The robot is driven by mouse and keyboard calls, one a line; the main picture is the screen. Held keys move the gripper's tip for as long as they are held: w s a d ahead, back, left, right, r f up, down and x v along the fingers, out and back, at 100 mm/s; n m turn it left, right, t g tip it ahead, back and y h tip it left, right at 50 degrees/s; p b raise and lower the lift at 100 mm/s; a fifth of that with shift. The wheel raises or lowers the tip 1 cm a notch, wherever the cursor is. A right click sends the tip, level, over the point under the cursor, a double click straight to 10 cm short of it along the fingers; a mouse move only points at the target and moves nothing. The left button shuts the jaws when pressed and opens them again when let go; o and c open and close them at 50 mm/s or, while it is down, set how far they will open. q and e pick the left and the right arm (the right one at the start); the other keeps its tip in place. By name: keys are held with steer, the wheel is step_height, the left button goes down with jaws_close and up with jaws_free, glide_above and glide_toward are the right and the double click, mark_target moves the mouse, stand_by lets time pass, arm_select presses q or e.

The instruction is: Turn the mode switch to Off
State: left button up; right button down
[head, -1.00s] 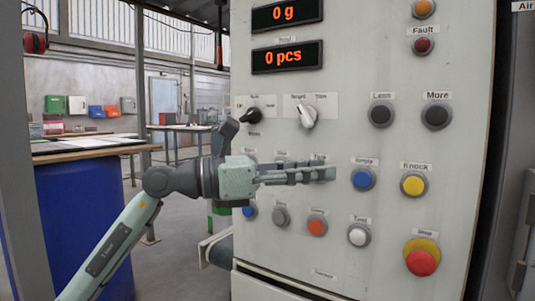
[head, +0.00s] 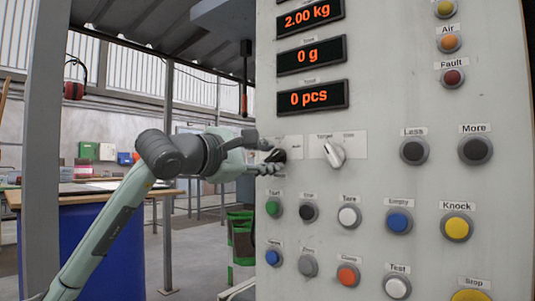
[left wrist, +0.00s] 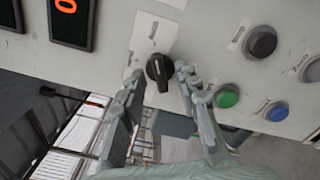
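The mode switch (head: 279,155) is a black rotary knob on a white label plate at the upper left of the pale control panel (head: 380,80). In the left wrist view the knob (left wrist: 159,72) shows whole, its white pointer mark on its face, with label marks around it. My left gripper (head: 272,164) is at the knob, partly covering it in the head view. In the left wrist view its fingers (left wrist: 160,79) are apart, one on each side of the knob. Whether they touch it I cannot tell. My right gripper is not in view.
A white selector knob (head: 334,154) sits right of the mode switch. Below are several push buttons, including a green one (head: 273,207) and a blue one (head: 399,221). Displays (head: 312,97) are above. A post and a blue-sided table (head: 95,245) stand left.

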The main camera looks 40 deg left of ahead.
arm_select(q)
steer(key=shift+w, duration=0.2)
jaws_close()
